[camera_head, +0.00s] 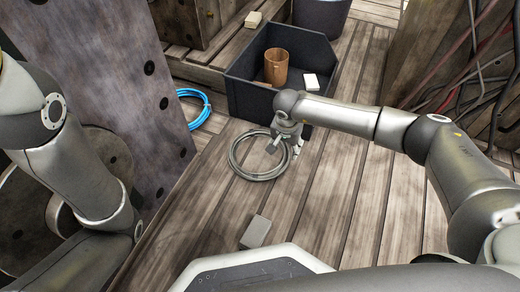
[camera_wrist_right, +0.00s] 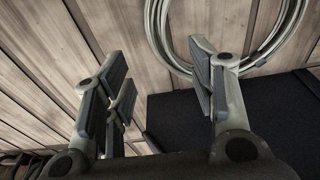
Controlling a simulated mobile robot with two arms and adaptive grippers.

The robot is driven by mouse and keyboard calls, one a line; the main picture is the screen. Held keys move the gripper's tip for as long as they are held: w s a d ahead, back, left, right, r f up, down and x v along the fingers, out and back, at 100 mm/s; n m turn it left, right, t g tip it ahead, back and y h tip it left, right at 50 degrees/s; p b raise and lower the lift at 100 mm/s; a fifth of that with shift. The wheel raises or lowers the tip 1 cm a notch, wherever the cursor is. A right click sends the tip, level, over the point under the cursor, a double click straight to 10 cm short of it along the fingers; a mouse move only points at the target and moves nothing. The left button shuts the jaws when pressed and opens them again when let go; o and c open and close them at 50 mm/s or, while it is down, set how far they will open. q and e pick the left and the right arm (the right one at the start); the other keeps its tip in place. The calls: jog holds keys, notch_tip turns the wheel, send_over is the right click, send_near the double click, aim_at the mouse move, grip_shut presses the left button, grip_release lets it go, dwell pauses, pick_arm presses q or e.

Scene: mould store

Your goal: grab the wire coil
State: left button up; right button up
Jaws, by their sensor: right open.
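A grey wire coil (camera_head: 258,177) lies flat on the plank floor near the middle of the head view. My right gripper (camera_head: 285,146) is over the coil's right side, its fingers apart and nothing between them. In the right wrist view the coil (camera_wrist_right: 158,35) curves across the top, beyond the open fingers of the right gripper (camera_wrist_right: 160,82). Whether the fingers touch the coil cannot be told. A second coil, blue (camera_head: 205,112), lies further back left beside the dark panel. My left arm shows at the left, but its gripper is out of view.
A dark open bin (camera_head: 247,97) behind the coil holds a brown cylinder (camera_head: 276,67) and a white block (camera_head: 311,81). A grey block (camera_head: 256,232) lies in front. A dark panel (camera_head: 135,75) stands left; loose cables (camera_head: 480,60) hang right. Planks right of the coil are clear.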

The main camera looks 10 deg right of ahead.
jog(key=b, duration=0.3)
send_over(284, 161)
jog(key=f, duration=0.4)
jog(key=shift+s+a+f, duration=0.1)
jog(key=shift+s+f, duration=0.2)
jog(key=shift+f, duration=0.1)
jog(key=f+b, duration=0.5)
jog(key=shift+w, duration=0.25)
jog(key=shift+r, duration=0.1)
grip_shut()
